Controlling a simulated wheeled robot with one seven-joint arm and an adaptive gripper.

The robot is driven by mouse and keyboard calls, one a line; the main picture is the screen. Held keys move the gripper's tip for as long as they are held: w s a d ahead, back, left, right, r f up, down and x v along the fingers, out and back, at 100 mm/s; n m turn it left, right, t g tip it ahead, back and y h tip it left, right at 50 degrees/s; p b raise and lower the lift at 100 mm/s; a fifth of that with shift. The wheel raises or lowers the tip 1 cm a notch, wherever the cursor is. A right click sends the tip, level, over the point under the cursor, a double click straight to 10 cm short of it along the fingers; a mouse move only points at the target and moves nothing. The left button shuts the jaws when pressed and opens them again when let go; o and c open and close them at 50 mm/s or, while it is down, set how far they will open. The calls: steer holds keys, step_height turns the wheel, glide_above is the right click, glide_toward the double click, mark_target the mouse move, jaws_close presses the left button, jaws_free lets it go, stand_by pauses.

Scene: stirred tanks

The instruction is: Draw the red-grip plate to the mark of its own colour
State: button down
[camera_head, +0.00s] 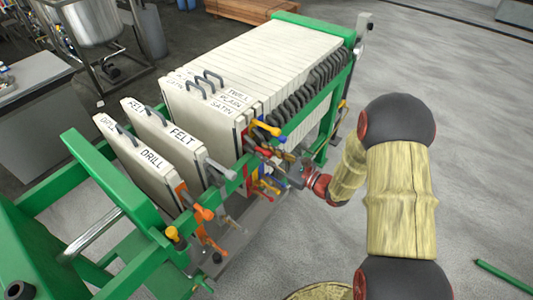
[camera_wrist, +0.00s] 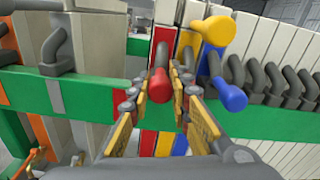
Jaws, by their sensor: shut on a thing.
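The red-grip plate is a white slab with a red edge strip (camera_wrist: 163,38), leftmost of the coloured plates at the front of the packed stack in the wrist view. Its red grip (camera_wrist: 159,84) sits between the fingers of my gripper (camera_wrist: 160,92), which is shut on it. In the head view my gripper (camera_head: 288,168) is at the near side rail, and the red grip is mostly hidden among the other handles.
Yellow (camera_wrist: 208,32) and blue (camera_wrist: 230,95) grips sit close to the right of the red one. Plates marked FELT (camera_head: 165,130) and DRILL (camera_head: 140,160) hang apart to the left, with a gap before the stack. The green rail (camera_wrist: 95,92) runs alongside.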

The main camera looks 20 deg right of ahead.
steer(key=s+a+p, duration=0.1)
steer(key=s+a, duration=0.2)
steer(key=a, duration=0.2)
steer(key=shift+s, duration=0.3)
steer(key=c, duration=1.6)
jaws_free()
steer(key=shift+d, duration=0.1)
steer(key=v, duration=1.2)
